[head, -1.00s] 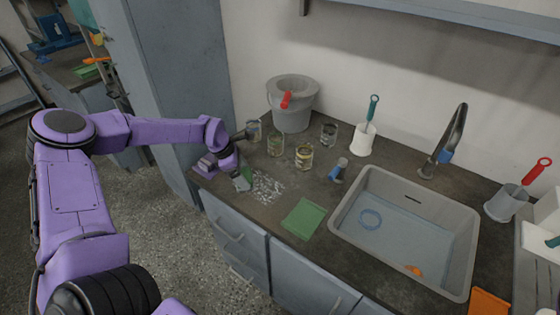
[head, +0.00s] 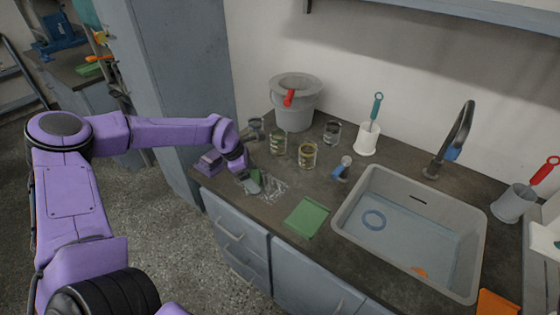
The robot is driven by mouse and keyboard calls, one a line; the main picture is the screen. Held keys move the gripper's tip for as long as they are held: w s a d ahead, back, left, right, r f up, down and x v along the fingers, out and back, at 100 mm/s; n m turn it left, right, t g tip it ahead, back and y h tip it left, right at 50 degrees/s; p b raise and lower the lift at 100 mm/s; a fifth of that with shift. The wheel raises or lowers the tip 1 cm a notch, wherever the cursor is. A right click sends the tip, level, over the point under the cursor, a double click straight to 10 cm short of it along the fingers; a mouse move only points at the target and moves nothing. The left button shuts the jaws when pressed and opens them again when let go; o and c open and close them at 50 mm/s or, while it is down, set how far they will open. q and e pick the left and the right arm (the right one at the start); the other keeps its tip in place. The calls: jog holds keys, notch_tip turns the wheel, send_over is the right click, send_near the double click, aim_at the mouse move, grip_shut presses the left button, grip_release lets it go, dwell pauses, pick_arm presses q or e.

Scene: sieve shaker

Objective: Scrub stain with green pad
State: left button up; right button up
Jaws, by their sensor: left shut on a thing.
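The gripper and pad hide part of the stain. A flat green cloth or sheet (head: 306,217) lies on the counter to the right of the stain. My right gripper is not in view.
Several glass beakers, one here (head: 307,155), stand behind the stain. A grey bucket (head: 294,112) is behind them. A sink (head: 372,246) with water and a blue ring is at the right. A white brush holder (head: 366,140) stands near the wall.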

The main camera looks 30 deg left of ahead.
pick_arm(q)
jog(key=shift+s+d+f+b, duration=0.1)
jog(key=shift+d+b, duration=0.3)
jog(key=shift+d, duration=1)
jog(key=shift+s+d+r+b, duration=0.15)
jog(key=shift+d+b, duration=0.2)
jog(key=shift+d, duration=1.05)
jog(key=shift+s+d+f+b, duration=0.15)
jog(key=shift+d+b, duration=0.25)
jog(key=shift+d, duration=1)
notch_tip(320, 180, up, 3)
jog(key=shift+w+f+p, duration=0.1)
jog(key=shift+p, duration=0.95)
notch_tip(320, 180, up, 6)
jog(key=p, duration=0.4)
jog(key=shift+a+f, duration=0.1)
jog(key=shift+f, duration=0.15)
